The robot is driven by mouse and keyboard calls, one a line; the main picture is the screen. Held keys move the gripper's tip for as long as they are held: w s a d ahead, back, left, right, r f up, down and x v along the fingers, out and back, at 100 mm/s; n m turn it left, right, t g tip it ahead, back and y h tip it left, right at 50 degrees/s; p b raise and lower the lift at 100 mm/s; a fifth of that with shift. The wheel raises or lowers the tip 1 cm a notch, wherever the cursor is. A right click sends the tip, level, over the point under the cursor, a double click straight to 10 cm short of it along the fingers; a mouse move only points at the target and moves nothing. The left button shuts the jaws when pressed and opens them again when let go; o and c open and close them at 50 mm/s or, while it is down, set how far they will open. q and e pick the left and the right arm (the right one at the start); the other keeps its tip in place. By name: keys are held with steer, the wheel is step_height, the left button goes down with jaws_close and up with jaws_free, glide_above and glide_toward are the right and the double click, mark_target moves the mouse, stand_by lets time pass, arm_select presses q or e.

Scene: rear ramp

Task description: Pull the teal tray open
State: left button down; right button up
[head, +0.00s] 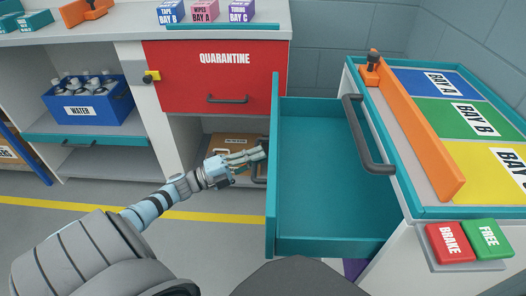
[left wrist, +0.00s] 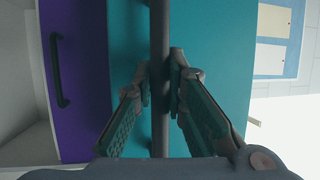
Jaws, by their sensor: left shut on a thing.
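The teal tray (head: 325,170) is a drawer that stands pulled out to the left from the side of the cart, and its inside looks empty. Its front panel faces left and also shows in the left wrist view (left wrist: 220,50). My left gripper (head: 258,155) is at that front, shut on the tray's dark grey handle (head: 262,175). In the left wrist view the handle bar (left wrist: 159,40) runs between the two fingers of the gripper (left wrist: 160,80). My right gripper is in neither view.
A red QUARANTINE drawer (head: 215,80) is shut behind. Grey floor (head: 80,220) lies left.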

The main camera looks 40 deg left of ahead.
arm_select(q)
steer(key=shift+a, duration=0.1)
steer(key=c, duration=1.6)
jaws_free()
steer(key=shift+s, duration=0.1)
steer(key=v, duration=1.2)
